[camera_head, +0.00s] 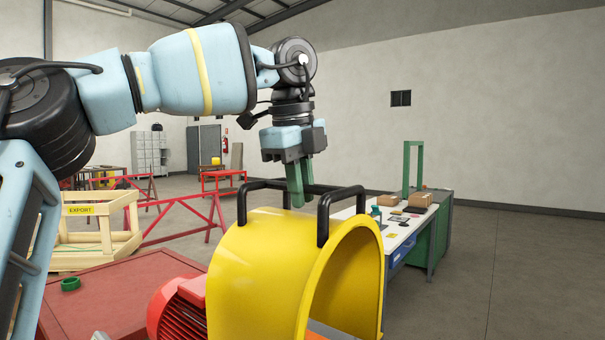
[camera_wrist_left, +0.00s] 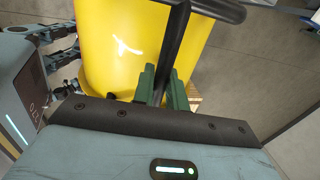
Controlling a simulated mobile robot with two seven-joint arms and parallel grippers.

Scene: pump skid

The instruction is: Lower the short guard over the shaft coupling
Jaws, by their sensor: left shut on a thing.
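The yellow arched guard (camera_head: 262,270) stands large in the lower middle of the head view, open end to the right, with black handle bars (camera_head: 323,222) on top. My left gripper (camera_head: 298,187) points down from above, its green fingers at the handle. In the left wrist view, my left gripper (camera_wrist_left: 164,88) is shut on a black handle bar (camera_wrist_left: 177,38), with the yellow guard (camera_wrist_left: 125,45) behind it. The red finned motor (camera_head: 182,312) shows left of the guard. I cannot make out the shaft coupling. How high the guard hangs is unclear. My right gripper is not seen.
A workbench (camera_head: 402,232) with boxes stands behind at the right. Red barriers (camera_head: 185,215) and a wooden crate (camera_head: 92,235) stand at the left. Floor at the far right is clear.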

